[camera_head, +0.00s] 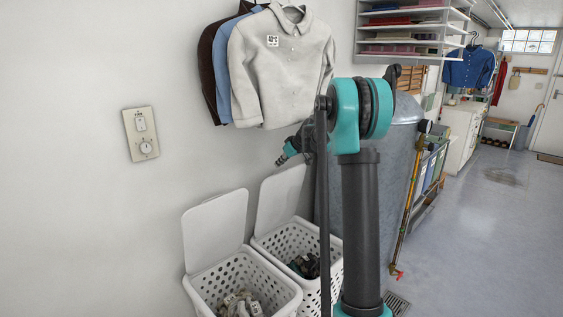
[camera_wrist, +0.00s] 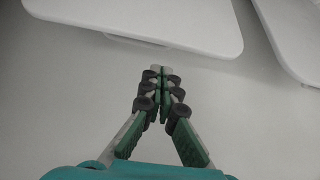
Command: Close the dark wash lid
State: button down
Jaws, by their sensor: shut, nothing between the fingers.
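Two white perforated laundry baskets stand side by side against the wall, both with their lids up. The right basket (camera_head: 290,243) holds dark clothes, and its raised white lid (camera_head: 281,195) leans back toward the wall. The left basket (camera_head: 245,272) holds paler clothes; its lid (camera_head: 215,231) is also raised. My gripper (camera_head: 280,162) is near the top edge of the right lid, apart from any handle. In the wrist view its fingers (camera_wrist: 158,72) are together and empty, close to the edge of a white panel (camera_wrist: 165,20); I cannot tell which lid that is.
Shirts (camera_head: 280,65) hang on the wall above the baskets. A grey tank (camera_head: 400,150) stands behind my arm, with a pipe (camera_head: 408,205) in front of it. My arm hides part of the right basket. Open floor (camera_head: 480,240) lies to the right.

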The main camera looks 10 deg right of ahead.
jog(key=shift+x, duration=2.8)
jog(key=shift+s+d, duration=0.1)
jog(key=shift+s, duration=0.1)
